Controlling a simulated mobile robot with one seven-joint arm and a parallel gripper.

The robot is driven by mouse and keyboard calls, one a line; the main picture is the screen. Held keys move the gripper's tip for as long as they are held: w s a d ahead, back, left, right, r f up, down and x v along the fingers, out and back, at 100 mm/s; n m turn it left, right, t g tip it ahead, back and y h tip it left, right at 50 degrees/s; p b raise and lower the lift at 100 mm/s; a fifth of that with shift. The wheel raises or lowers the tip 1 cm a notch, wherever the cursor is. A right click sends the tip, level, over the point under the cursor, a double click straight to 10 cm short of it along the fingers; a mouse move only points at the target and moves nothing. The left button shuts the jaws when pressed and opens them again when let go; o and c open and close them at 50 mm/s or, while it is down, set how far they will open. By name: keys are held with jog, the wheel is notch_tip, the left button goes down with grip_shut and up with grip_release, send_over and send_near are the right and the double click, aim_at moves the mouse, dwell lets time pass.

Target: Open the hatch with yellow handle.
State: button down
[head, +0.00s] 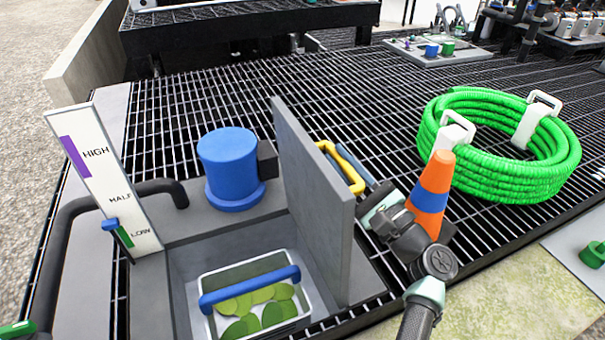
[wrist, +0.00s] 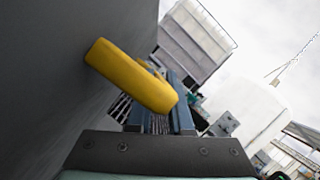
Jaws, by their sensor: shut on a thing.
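The grey hatch (head: 315,195) stands upright, swung open beside a square pit. Its yellow handle (head: 346,165) is on the face turned away to the right, partly hidden by the panel. In the wrist view the handle (wrist: 132,76) juts from the dark hatch face (wrist: 60,70). My gripper (head: 352,170) is at the handle, right of the hatch, and is shut on it. The blue-grey fingers (wrist: 178,105) show behind the handle in the wrist view; their exact contact is partly hidden.
Inside the pit is a bin (head: 228,268) with a blue handle (head: 250,285) and green discs. A blue cylinder (head: 229,165) and a level gauge (head: 105,180) stand left. An orange cone (head: 433,190) is close beside my arm. A green hose coil (head: 500,180) lies right.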

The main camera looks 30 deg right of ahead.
jog(key=s+d+m+h+b, duration=0.1)
jog(key=d+m, duration=0.2)
jog(key=d, duration=0.3)
jog(key=shift+f+h, duration=0.3)
jog(key=shift+f, duration=0.15)
jog(key=c, duration=0.8)
grip_release()
jog(key=shift+c, duration=0.2)
jog(key=shift+f, duration=0.1)
jog(key=shift+s, duration=0.1)
jog(key=p+v, duration=0.2)
jog(key=v, duration=1.1)
jog(key=shift+f, duration=0.2)
